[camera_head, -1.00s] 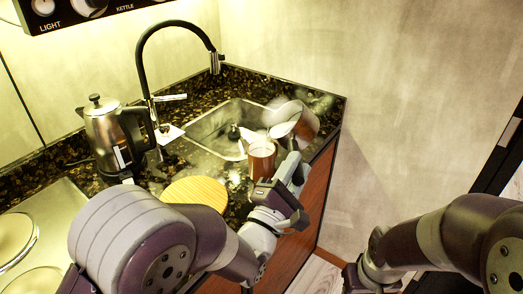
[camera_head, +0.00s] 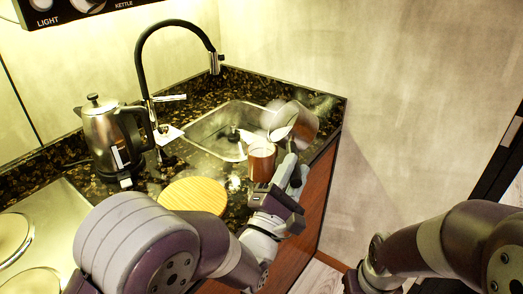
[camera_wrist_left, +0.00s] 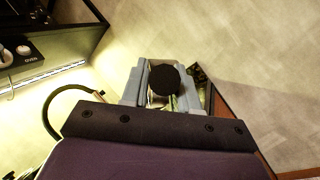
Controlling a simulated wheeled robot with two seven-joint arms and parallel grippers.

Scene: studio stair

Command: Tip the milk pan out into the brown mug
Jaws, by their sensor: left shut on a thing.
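The milk pan (camera_head: 304,122) is a shiny metal pan, tipped well over on its side with its mouth towards the left, above and just behind the brown mug. White shows at its mouth; I cannot tell whether milk is running out. The brown mug (camera_head: 262,164) stands upright on the counter by the sink's front edge, with something pale inside its rim. My left gripper (camera_head: 289,176) is shut on the pan's handle, just right of the mug. The left wrist view shows the handle's round black end (camera_wrist_left: 165,80) between the fingers. My right gripper is out of view.
The sink (camera_head: 215,132) lies behind the mug, with a black tap (camera_head: 147,62) over it. A round wooden board (camera_head: 194,194) lies left of the mug. A steel kettle (camera_head: 104,135) stands further left, near the hob (camera_head: 38,240). A wall rises right of the counter.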

